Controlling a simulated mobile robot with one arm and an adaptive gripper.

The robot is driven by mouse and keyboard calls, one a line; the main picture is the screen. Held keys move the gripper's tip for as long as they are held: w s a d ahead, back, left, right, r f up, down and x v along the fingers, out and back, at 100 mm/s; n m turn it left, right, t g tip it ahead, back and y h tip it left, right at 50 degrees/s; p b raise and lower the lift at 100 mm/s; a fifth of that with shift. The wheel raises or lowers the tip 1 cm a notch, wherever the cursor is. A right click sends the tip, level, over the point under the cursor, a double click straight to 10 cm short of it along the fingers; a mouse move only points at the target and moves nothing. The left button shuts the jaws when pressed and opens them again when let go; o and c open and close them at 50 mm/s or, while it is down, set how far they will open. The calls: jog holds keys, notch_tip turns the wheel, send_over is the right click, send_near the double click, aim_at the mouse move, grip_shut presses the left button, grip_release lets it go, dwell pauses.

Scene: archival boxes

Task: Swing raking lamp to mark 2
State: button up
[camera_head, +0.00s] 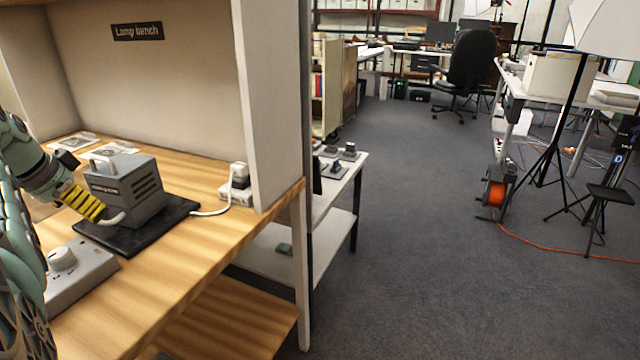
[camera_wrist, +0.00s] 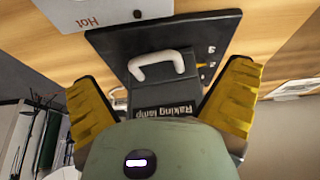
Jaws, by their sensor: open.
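The raking lamp (camera_head: 133,187) is a grey vented box on a black base plate (camera_head: 183,207) on the wooden bench. In the wrist view the lamp (camera_wrist: 165,96) carries its name label, and its white handle (camera_wrist: 158,64) lies between my fingers. My gripper (camera_head: 82,203) is open at the lamp's left side in the head view, its yellow fingers close to the handle. In the wrist view my gripper (camera_wrist: 165,72) has a finger on either side of the lamp, not closed on it. Small white marks (camera_wrist: 210,62) show on the plate; I cannot read clearly which is 2.
A grey box with a knob (camera_head: 75,268) stands at the bench's front left; its "Hot" label shows in the wrist view (camera_wrist: 95,12). A white cable runs to a socket block (camera_head: 238,186). An upright panel (camera_head: 262,100) bounds the bench's right. Bare wood (camera_head: 215,240) lies in front.

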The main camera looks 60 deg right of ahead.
jog(key=shift+v, duration=2.25)
